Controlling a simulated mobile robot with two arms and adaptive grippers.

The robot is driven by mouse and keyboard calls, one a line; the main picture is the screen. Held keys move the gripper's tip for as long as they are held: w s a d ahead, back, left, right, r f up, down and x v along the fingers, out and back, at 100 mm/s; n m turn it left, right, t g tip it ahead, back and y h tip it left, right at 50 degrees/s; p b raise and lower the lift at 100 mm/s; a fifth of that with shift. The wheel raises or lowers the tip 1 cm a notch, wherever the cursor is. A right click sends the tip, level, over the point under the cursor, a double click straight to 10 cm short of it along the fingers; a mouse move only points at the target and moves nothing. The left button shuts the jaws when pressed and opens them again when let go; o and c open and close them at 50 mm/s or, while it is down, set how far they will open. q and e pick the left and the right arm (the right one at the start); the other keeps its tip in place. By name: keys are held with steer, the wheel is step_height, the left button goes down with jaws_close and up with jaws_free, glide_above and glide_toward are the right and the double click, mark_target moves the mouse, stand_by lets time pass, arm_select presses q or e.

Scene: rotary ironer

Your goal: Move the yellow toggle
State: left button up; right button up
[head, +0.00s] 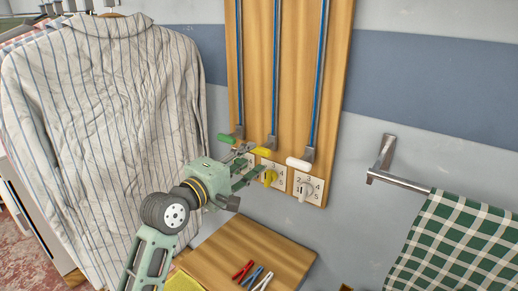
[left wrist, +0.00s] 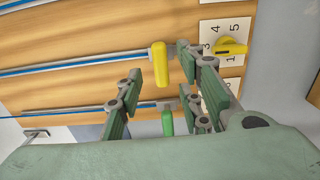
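The yellow toggle (head: 262,151) sits at the lower end of the middle blue-lined rail on the wooden board. In the left wrist view the yellow toggle (left wrist: 158,62) shows upright between the tips of my left gripper's spread fingers. My left gripper (head: 250,162) is open in front of the board's lower left part, close to the yellow toggle. No contact is clear, and I cannot tell the exact gap in depth. The left gripper's fingers (left wrist: 162,85) also show open in the left wrist view. My right gripper is not in view.
A green toggle (head: 232,137) and a white toggle (head: 300,163) end the rails on either side. Below them are numbered plates with a yellow knob (head: 269,177) and a white knob (head: 306,190). A striped shirt (head: 100,130) hangs left; a towel rail (head: 400,182) stands right.

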mark_target(257, 152)
arm_select(q)
steer(key=shift+p+x, duration=0.35)
steer(key=shift+x, duration=2.45)
steer(key=shift+c, duration=0.4)
steer(key=shift+f, duration=0.1)
jaws_close()
